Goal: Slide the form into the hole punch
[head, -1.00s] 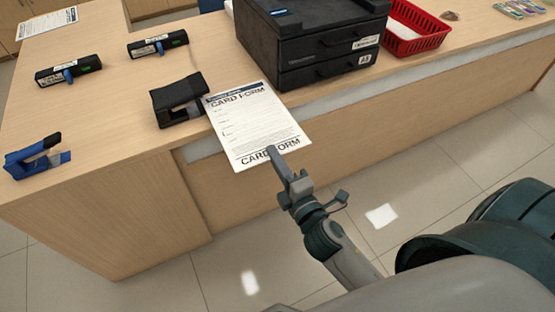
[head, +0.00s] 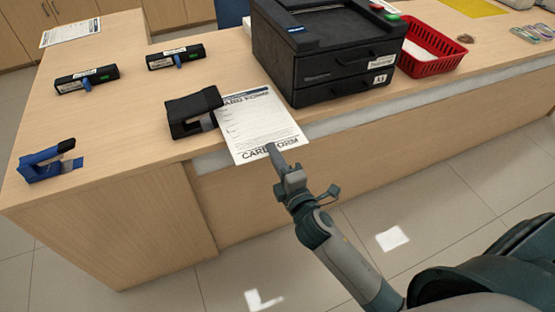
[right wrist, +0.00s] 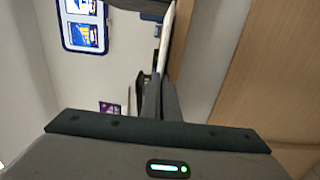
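The white card form (head: 262,128) lies over the counter's front edge, its near end sticking out past it. My right gripper (head: 272,150) is shut on the form's near edge. The black hole punch (head: 190,108) stands on the counter just left of the form. The form's far left corner is hidden at the punch's right end, covering the first letter of its heading. I cannot tell how deep it sits in the slot. In the right wrist view my fingers (right wrist: 158,98) pinch the form (right wrist: 169,42), seen edge-on. My left gripper is not in view.
A black drawer unit (head: 325,52) stands close behind the form on the right, with a red basket (head: 432,48) beyond it. A blue stapler-like tool (head: 45,162) and two black stamp-like devices (head: 87,79) (head: 175,57) are at left. Another paper (head: 70,33) lies at the back left.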

